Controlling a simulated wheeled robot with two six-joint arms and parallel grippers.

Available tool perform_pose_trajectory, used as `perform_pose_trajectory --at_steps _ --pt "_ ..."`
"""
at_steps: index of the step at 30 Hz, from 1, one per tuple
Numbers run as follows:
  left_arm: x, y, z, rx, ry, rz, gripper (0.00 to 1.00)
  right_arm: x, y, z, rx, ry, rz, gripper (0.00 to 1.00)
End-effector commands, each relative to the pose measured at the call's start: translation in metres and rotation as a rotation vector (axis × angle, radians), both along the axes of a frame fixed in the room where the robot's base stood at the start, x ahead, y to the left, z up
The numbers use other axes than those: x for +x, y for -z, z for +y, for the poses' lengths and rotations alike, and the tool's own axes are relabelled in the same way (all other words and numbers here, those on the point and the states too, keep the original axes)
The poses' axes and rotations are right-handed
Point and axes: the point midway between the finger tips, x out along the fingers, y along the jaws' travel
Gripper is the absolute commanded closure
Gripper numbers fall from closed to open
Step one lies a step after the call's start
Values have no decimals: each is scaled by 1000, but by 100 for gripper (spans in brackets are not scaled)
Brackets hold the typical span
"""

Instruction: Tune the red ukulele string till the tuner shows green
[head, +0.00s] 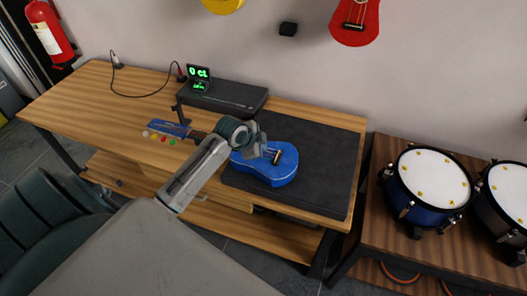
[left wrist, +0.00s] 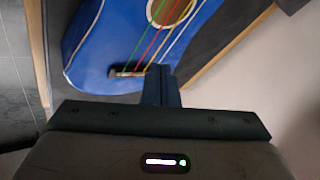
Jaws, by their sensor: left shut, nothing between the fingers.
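A blue ukulele (head: 282,172) lies on its back on a dark mat (head: 315,150), its neck pointing left to a blue headstock (head: 172,128). Coloured tuning pegs show along the headstock's near side, the red peg (head: 163,140) among them. The tuner (head: 199,78) shows green characters that look like "0 ct". My left gripper (head: 276,156) is over the ukulele body, and my arm hides part of the neck. In the left wrist view the shut, empty fingers (left wrist: 160,82) are near the bridge (left wrist: 127,72). The red string (left wrist: 152,48) runs there between other coloured strings. My right gripper is out of view.
A dark flat case (head: 225,96) lies behind the neck by the tuner. A black cable (head: 140,96) runs across the table's left part. Drums (head: 432,180) stand on a separate table at right. The table's left end is mostly clear.

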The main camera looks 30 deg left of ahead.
Motion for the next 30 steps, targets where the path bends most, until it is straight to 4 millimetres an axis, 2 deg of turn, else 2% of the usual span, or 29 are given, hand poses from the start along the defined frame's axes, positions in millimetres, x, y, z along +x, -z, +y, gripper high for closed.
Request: perform_pose_trajectory --at_steps 9,24,30 --pt "0 -2 0 0 0 0 100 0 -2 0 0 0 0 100" --pt "0 -50 0 0 0 0 100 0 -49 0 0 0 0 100" --pt "0 -50 0 0 0 0 100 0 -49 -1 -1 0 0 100"
